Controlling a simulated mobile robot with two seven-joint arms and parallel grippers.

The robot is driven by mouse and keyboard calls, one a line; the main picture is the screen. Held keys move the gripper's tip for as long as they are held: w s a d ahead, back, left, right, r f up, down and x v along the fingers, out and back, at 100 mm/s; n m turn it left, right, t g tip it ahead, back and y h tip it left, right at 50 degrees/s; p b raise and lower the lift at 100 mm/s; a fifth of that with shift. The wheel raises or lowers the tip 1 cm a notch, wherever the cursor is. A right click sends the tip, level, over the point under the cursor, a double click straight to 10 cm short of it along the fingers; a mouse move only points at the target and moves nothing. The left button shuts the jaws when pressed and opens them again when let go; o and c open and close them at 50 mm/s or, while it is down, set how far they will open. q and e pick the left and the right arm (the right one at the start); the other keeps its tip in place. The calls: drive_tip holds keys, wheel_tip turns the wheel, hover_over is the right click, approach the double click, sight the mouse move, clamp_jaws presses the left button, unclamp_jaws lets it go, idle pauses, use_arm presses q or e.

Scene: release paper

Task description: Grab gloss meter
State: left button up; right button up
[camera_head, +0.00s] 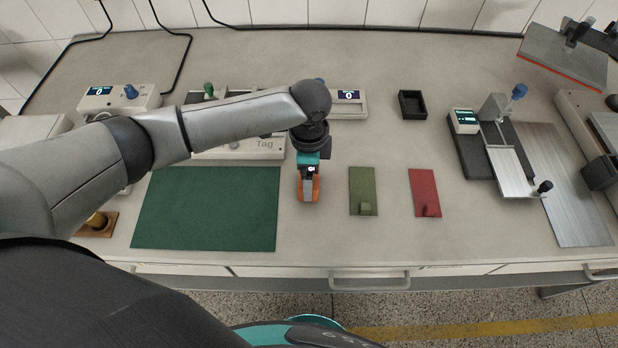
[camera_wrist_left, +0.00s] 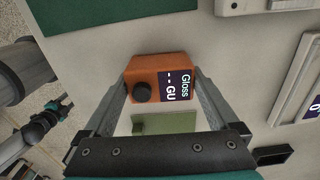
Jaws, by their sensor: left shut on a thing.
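The gloss meter (camera_wrist_left: 157,78) is an orange box with a black knob and a dark display reading "Gloss" and "GU". It also shows in the head view (camera_head: 316,190), between the dark green mat and the olive pad. My left gripper (camera_head: 308,184) points down over it. In the left wrist view the fingers of my left gripper (camera_wrist_left: 165,85) are on both sides of the box, shut on it. I cannot tell whether the box touches the table. Part of my right arm, with a teal ring, shows small at the lower left of the wrist view; its finger state is unclear.
A dark green mat (camera_head: 205,208) lies to the left. An olive pad (camera_head: 362,185) and a red pad (camera_head: 424,188) lie to the right. A black tray (camera_head: 412,105) and a "Tag" device (camera_head: 240,147) stand behind. A clamp instrument (camera_head: 500,150) stands farther right.

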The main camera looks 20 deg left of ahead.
use_arm(q)
drive_tip(key=c, duration=0.8)
